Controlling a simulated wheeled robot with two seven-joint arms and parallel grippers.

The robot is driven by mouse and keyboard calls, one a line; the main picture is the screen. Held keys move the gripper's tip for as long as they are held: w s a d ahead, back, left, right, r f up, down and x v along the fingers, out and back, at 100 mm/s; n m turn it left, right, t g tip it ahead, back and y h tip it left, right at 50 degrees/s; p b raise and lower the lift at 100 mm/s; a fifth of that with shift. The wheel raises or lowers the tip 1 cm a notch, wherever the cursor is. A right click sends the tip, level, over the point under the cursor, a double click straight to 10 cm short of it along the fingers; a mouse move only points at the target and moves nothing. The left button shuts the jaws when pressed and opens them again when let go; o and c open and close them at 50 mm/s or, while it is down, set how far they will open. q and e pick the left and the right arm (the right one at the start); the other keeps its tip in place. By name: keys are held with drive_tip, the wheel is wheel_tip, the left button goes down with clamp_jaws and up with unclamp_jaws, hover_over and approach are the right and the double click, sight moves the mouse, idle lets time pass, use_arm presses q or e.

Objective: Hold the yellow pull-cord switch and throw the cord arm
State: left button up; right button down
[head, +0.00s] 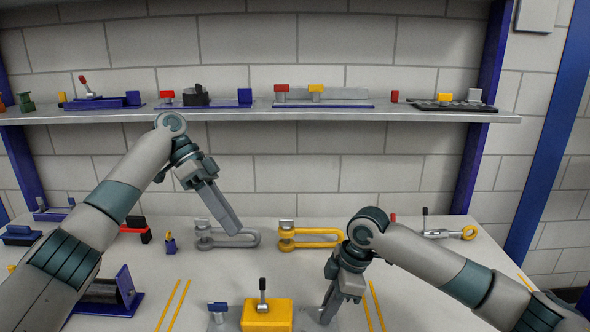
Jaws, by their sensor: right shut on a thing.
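The yellow pull-cord switch (268,316) is a yellow box at the bottom middle of the bench, partly cut off by the picture edge. Its cord arm (262,296), a short metal lever with a black knob, stands upright on top. My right gripper (325,318) points down just right of the box and is shut on the grey edge of the switch; the exact contact is hard to see. My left gripper (234,228) is raised behind and left of the switch, apart from it, with its fingers together and nothing visible between them.
A grey fork-shaped part (207,240) and a yellow one (290,242) lie behind the switch. A small blue-topped part (217,310) stands just left of it. A blue roller stand (128,292) is further left. A shelf (300,113) with several parts crosses the back.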

use_arm(q)
drive_tip(key=shift+r, duration=0.8)
use_arm(e)
drive_tip(key=c, duration=1.8)
unclamp_jaws()
drive_tip(key=shift+o, duration=0.2)
drive_tip(key=shift+r, duration=0.1)
drive_tip(key=v, duration=1.1)
drive_tip(key=shift+r, duration=0.4)
drive_tip(key=shift+d, duration=0.1)
